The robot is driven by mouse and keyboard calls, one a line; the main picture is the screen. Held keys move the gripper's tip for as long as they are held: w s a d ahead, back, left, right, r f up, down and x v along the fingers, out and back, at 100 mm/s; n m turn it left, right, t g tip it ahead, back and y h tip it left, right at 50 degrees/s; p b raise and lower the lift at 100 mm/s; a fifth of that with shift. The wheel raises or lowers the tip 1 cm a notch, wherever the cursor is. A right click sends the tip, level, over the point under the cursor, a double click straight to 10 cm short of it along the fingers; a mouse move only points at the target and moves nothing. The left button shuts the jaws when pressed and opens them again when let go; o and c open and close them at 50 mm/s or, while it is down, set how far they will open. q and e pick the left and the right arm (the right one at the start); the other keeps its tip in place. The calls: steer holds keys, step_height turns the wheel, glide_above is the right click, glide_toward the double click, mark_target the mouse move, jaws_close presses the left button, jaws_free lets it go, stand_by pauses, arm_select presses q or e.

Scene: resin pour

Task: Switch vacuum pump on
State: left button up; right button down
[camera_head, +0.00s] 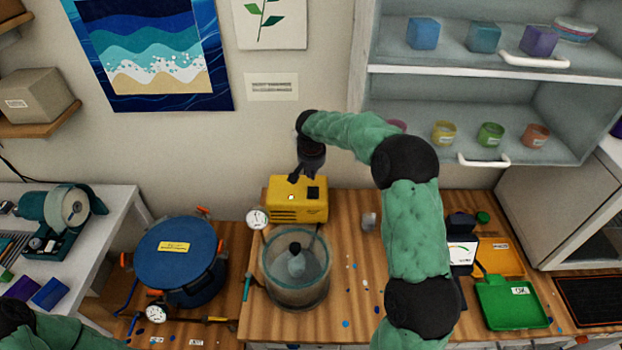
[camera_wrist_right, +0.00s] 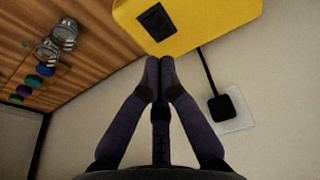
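The vacuum pump is a yellow box (camera_head: 298,212) at the back of the wooden bench, against the wall. A black switch (camera_head: 313,193) sits on its top, with a small pale spot beside it. My right gripper (camera_head: 297,179) is just above the pump in the head view. In the right wrist view its fingers (camera_wrist_right: 160,66) meet at the tips with nothing between them. There the tips lie close to the yellow pump (camera_wrist_right: 195,22) edge, short of the black switch (camera_wrist_right: 157,22); I cannot tell if they touch. My left gripper is out of view; only part of that arm shows at lower left.
A clear chamber (camera_head: 270,282) with a cup inside stands in front of the pump, a gauge (camera_head: 257,218) beside it. A blue-lidded pot (camera_head: 174,252) is to the left. A green tray (camera_head: 512,303) is at right. A black plug (camera_wrist_right: 222,107) is in the wall.

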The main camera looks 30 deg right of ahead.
steer(key=shift+s+a+r, duration=0.15)
steer(key=shift+s+r, duration=0.1)
steer(key=shift+r, duration=0.3)
steer(key=shift+s+a+r, duration=0.2)
steer(key=shift+s+r, duration=0.05)
steer(key=shift+r, duration=0.35)
steer(key=shift+s+a+r, duration=0.15)
steer(key=shift+s+r, duration=0.1)
steer(key=shift+r, duration=0.3)
